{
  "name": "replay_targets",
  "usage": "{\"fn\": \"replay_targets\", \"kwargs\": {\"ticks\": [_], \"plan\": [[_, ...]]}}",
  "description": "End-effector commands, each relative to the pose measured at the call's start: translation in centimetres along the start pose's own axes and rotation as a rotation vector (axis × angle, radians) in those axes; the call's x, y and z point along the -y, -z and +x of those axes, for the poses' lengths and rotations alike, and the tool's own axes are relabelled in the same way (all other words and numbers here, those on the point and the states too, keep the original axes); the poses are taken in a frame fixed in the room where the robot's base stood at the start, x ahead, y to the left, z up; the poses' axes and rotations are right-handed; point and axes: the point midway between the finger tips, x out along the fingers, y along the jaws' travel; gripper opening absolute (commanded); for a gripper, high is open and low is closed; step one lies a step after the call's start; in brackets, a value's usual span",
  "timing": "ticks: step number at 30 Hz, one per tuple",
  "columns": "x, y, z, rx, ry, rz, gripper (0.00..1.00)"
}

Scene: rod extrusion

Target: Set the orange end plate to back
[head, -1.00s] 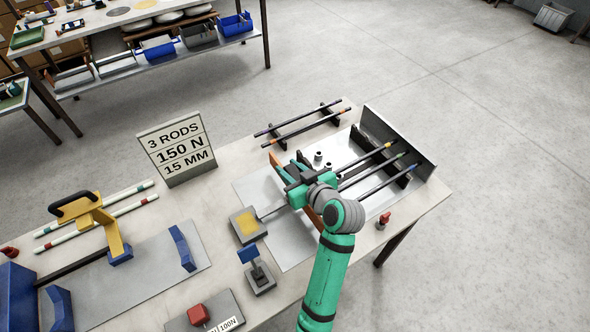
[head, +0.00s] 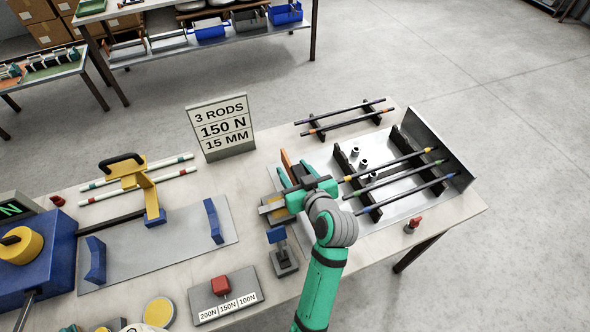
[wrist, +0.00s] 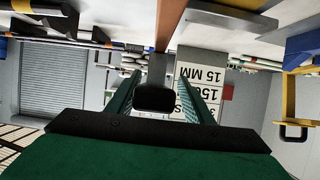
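The orange end plate (head: 286,162) shows in the head view as a narrow upright strip just behind my gripper; the rest of it is hidden by the gripper. In the wrist view an orange-brown bar (wrist: 169,22) comes down from the top edge, beyond the fingertips. My gripper (head: 288,184) is over the left end of the rod fixture, close beside the plate. Its two fingers (wrist: 158,74) stand apart in the wrist view. A dark rounded block (wrist: 155,98) shows between them; I cannot tell whether they touch it.
The rod fixture (head: 400,205) holds dark rods on black racks to the right. A grey sign (head: 221,125) reads 3 rods, 150 N, 15 mm. A red-button box (head: 222,288) and small blue-topped stand (head: 283,255) are in front.

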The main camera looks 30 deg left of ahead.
Motion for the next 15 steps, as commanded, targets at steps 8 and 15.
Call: {"fn": "replay_targets", "kwargs": {"ticks": [8,15], "plan": [[-0.2,0.0,-1.0,-0.002,-0.005,0.001,0.47],[-0.1,0.0,-5.1,-0.002,-0.005,0.0,0.47]]}}
